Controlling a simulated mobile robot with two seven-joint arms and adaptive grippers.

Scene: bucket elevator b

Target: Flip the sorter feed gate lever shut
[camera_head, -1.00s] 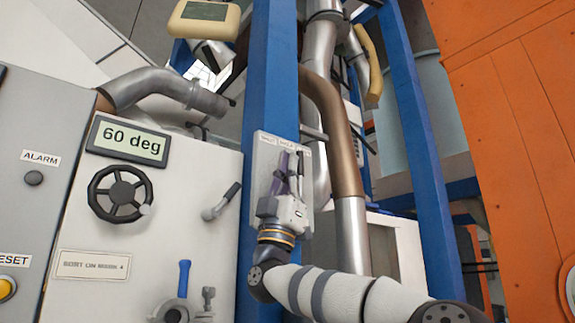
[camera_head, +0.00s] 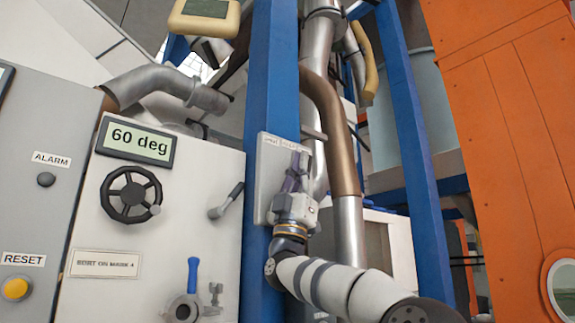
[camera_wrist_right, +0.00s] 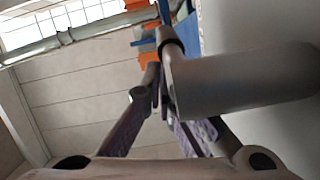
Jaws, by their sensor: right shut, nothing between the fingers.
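A pale plate (camera_head: 267,165) with small labels along its top is fixed to the blue post. My right gripper (camera_head: 299,158) is in front of the plate's right part, pointing up, shut and empty. It covers much of the plate, so the feed gate lever cannot be made out clearly in the head view. In the right wrist view, a thick grey cylinder (camera_wrist_right: 245,82) with a dark collar crosses close beside the fingertips of my right gripper (camera_wrist_right: 160,92). It may be part of the lever; I cannot tell whether it touches. My left gripper is not in view.
Left is a white panel with a "60 deg" display (camera_head: 136,139), black handwheel (camera_head: 131,196), small grey lever (camera_head: 227,201) and blue-handled valve (camera_head: 192,275). Blue posts and a brown and silver pipe (camera_head: 330,120) stand behind my right arm. An orange wall (camera_head: 515,120) is right.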

